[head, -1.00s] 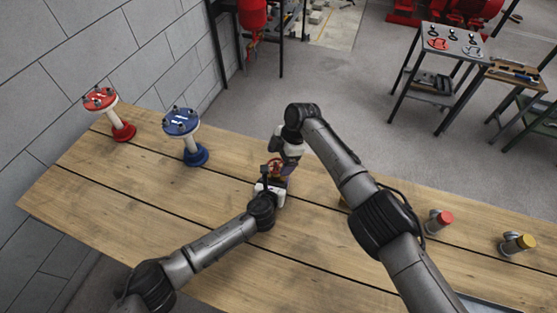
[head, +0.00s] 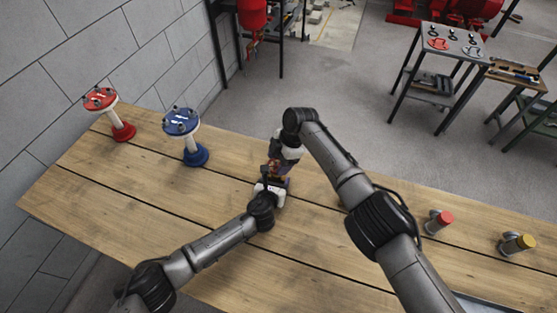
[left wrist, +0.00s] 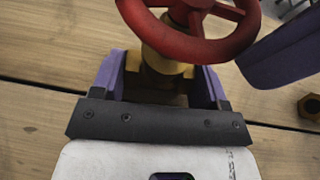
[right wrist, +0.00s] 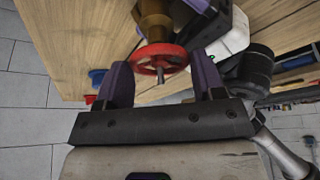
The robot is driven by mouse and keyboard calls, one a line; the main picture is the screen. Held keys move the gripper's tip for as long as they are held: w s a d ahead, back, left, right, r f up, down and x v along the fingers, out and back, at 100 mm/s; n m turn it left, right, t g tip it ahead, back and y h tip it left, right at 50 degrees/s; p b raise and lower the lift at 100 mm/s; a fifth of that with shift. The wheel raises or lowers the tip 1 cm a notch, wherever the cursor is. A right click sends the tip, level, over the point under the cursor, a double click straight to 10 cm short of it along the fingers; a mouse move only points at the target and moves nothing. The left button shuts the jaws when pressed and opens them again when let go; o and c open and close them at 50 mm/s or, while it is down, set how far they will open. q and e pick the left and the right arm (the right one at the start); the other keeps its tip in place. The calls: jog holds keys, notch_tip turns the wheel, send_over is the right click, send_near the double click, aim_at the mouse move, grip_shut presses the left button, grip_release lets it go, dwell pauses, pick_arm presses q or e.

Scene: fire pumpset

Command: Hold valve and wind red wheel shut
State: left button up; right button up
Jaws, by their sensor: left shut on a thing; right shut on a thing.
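The brass valve body (left wrist: 163,62) stands on the wooden bench between the purple fingers of my left gripper (left wrist: 155,78), which is shut on it. The red wheel (left wrist: 190,38) sits on top of the valve. In the right wrist view the red wheel (right wrist: 160,59) lies between the fingertips of my right gripper (right wrist: 158,76), which is shut on its rim from above. One right finger shows beside the wheel in the left wrist view. In the head view my grippers largely hide the valve.
A red-topped stand (head: 101,100) and a blue-topped stand (head: 181,122) are at the bench's left. A red-capped fitting (head: 438,221) and a yellow-capped fitting (head: 518,243) are at the right. The bench's middle left is clear.

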jog(key=shift+s+a+m, duration=0.1)
jog(key=shift+m, duration=0.3)
jog(key=shift+c, duration=0.3)
jog(key=shift+s+m+t+y, duration=0.15)
jog(key=shift+m+t, duration=0.3)
jog(key=shift+m, duration=0.55)
jog(key=shift+w+m+t+y, duration=0.15)
jog(key=shift+m+t, duration=0.3)
jog(key=shift+m, duration=0.55)
jog(key=shift+s, duration=0.1)
jog(key=o, duration=0.9)
jog(key=shift+o, duration=0.2)
jog(key=shift+r, duration=0.1)
jog(key=v, duration=1.2)
